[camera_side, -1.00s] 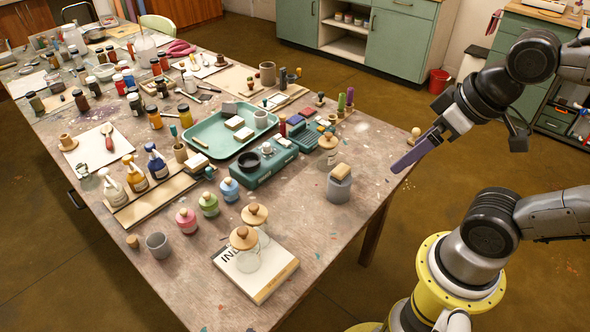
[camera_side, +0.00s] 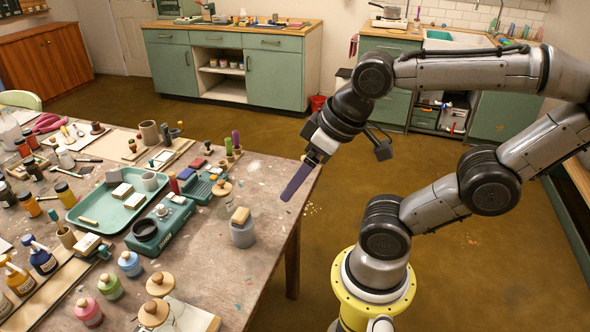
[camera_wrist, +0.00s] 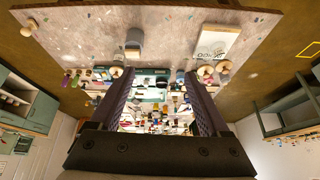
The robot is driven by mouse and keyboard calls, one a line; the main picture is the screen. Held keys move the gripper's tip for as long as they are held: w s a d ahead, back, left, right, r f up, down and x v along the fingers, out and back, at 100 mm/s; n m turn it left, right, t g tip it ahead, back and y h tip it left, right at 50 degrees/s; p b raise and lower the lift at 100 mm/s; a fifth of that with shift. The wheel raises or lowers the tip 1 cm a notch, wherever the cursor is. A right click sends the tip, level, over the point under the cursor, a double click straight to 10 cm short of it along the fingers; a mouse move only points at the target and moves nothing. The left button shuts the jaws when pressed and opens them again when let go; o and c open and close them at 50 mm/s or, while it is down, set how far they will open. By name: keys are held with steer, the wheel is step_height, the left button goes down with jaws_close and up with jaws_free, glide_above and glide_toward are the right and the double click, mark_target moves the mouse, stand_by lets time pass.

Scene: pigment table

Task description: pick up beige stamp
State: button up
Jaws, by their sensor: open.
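A beige block (camera_side: 240,215), which may be the beige stamp, lies on top of a grey cylinder (camera_side: 243,235) near the table's right edge. It also shows in the wrist view (camera_wrist: 132,54) above the left finger. Other pale blocks lie in the green tray (camera_side: 122,190) and another (camera_side: 87,243) sits left of the teal box; I cannot tell which is the stamp. My gripper (camera_side: 288,196) hangs in the air at the table's right edge, right of the grey cylinder and apart from it. In the wrist view its two purple fingers (camera_wrist: 159,73) are spread, with nothing held between them.
A lidded jar (camera_side: 222,198) stands just behind the grey cylinder. The teal box (camera_side: 162,226) and a row of coloured bottles (camera_side: 130,263) stand to its left. Jars with wooden lids (camera_side: 155,310) stand at the front. The table's right strip (camera_side: 262,190) is mostly bare.

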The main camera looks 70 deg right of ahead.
steer(key=w+d+r+m+h, duration=0.1)
steer(key=w+d+r+m, duration=0.25)
steer(key=w, duration=0.35)
steer(key=w+d+r+m, duration=0.3)
steer(key=w+r+m, duration=0.15)
steer(key=w, duration=0.25)
steer(key=w+d+f+m+g, duration=0.25)
steer(key=w+d+m, duration=0.4)
steer(key=d, duration=0.95)
steer(key=d+f+m+g, duration=0.2)
steer(key=d+f+m, duration=0.1)
steer(key=d+f, duration=1.25)
steer(key=shift+m+g+y, duration=0.5)
steer(key=shift+m+g, duration=0.05)
steer(key=shift+m, duration=0.3)
steer(key=s+d+f, duration=0.2)
steer(key=f, duration=0.2)
steer(key=s+d+f, duration=0.2)
steer(key=f, duration=0.3)
steer(key=s+d+f, duration=0.3)
steer(key=f, duration=0.2)
steer(key=shift+s+d, duration=0.1)
steer(key=shift+s+f, duration=0.15)
steer(key=shift+f, duration=1.35)
steer(key=shift+s+f, duration=0.15)
steer(key=shift+f, duration=1.35)
jaws_close()
